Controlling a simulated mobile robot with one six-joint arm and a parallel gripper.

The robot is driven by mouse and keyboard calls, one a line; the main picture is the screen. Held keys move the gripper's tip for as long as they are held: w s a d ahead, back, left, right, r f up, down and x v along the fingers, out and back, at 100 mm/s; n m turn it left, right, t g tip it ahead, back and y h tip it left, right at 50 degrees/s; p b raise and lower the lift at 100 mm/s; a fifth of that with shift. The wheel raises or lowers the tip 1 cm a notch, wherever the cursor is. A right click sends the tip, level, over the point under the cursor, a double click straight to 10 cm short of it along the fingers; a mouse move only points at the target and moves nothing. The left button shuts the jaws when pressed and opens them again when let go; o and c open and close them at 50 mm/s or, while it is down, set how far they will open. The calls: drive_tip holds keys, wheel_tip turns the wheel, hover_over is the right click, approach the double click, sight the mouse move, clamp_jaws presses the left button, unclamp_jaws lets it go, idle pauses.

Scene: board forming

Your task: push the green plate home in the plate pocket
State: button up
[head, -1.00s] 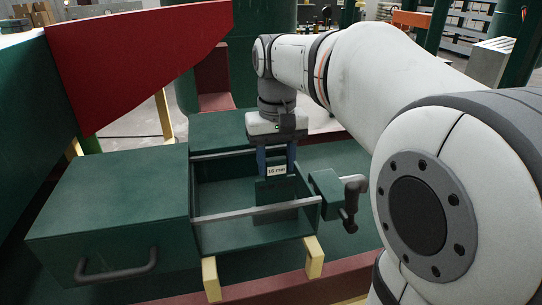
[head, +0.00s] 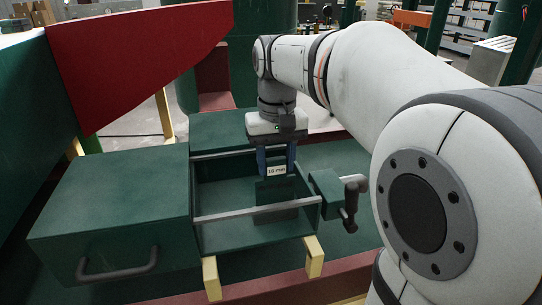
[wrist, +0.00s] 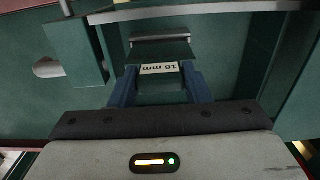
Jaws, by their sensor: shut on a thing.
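The green plate (head: 274,190) hangs upright below my gripper (head: 276,168), with a white "16 mm" label near its top edge. My gripper's blue fingers are shut on it from both sides. In the wrist view the plate (wrist: 162,86) sits between the fingertips (wrist: 160,82), its label (wrist: 159,68) facing the camera. The plate is inside the green open-topped frame (head: 235,241), between its two grey rails. The near rail (head: 250,212) crosses in front of the plate. Whether its lower edge touches the pocket floor I cannot tell.
A green box with a dark handle (head: 118,264) stands left of the frame. A green block with a dark crank (head: 350,195) is on the right side. Yellow blocks (head: 314,256) stand at the front. A large red panel (head: 140,55) overhangs at upper left.

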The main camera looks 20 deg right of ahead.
sight(276, 179)
drive_tip(key=shift+f+b, duration=1.6)
drive_tip(key=shift+f, duration=0.65)
drive_tip(key=o, duration=1.4)
drive_tip(key=shift+o, duration=0.2)
wheel_tip(276, 179, up, 8)
drive_tip(key=shift+f, duration=0.1)
drive_tip(key=shift+f, duration=0.1)
